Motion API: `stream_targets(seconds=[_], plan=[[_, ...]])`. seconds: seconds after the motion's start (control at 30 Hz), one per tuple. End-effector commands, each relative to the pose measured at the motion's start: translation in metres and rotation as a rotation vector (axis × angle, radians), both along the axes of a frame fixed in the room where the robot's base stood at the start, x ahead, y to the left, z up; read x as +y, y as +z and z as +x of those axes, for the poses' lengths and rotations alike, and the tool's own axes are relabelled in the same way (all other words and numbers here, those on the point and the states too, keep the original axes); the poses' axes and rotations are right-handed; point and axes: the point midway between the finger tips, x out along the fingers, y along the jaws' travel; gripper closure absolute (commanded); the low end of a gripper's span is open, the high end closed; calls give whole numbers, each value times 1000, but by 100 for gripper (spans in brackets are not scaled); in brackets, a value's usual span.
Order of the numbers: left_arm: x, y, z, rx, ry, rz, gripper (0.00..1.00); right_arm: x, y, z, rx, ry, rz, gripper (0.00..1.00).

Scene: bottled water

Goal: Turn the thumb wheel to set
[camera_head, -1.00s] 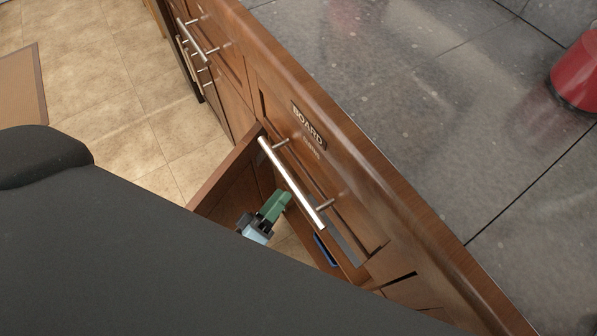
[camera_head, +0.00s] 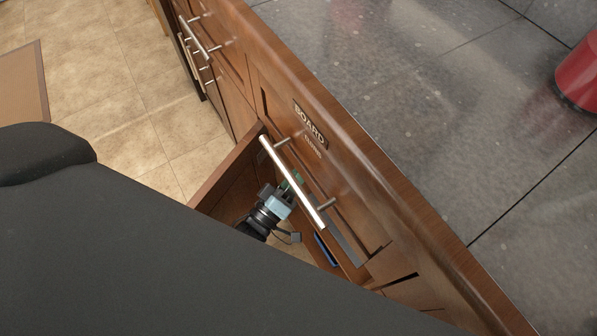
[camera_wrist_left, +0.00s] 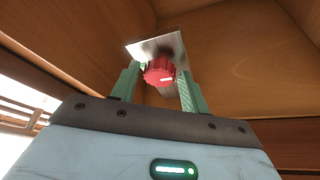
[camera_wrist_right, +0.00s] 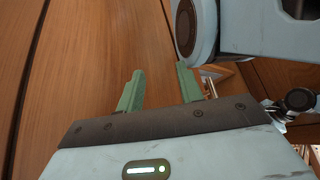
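A red ribbed thumb wheel (camera_wrist_left: 160,71) with a white mark sits on a metal plate (camera_wrist_left: 172,44) in a wooden recess in the left wrist view. My left gripper (camera_wrist_left: 160,78) is open, with one green finger on each side of the wheel. I cannot tell whether they touch it. In the right wrist view my right gripper (camera_wrist_right: 165,85) is open and empty beside a wooden panel. In the head view one gripper (camera_head: 291,184) shows at the cabinet, its fingers partly hidden by the bar handle. I cannot tell which arm it belongs to.
The cabinet front bears a BOARD label (camera_head: 310,125) and a bar handle (camera_head: 290,180). A grey countertop (camera_head: 430,90) lies above, with a red object (camera_head: 580,75) at right. An arm link (camera_wrist_right: 235,28) fills the right wrist view's top right.

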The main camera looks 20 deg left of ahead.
Motion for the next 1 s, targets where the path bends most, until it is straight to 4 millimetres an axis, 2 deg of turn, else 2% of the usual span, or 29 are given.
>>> stream_targets(seconds=[0.03,0.27,0.57,1.0], plan=[[0,0,0,0,0,0,62,0,0,0,0,0,0,64],[0,0,0,0,0,0,90,0,0,0,0,0,0,64],[0,3,0,26,-1,-43,90,0,9,0,-3,0,1,64],[-1,7,-1,193,-1,-292,90,2,40,-8,1,-12,10,64]])
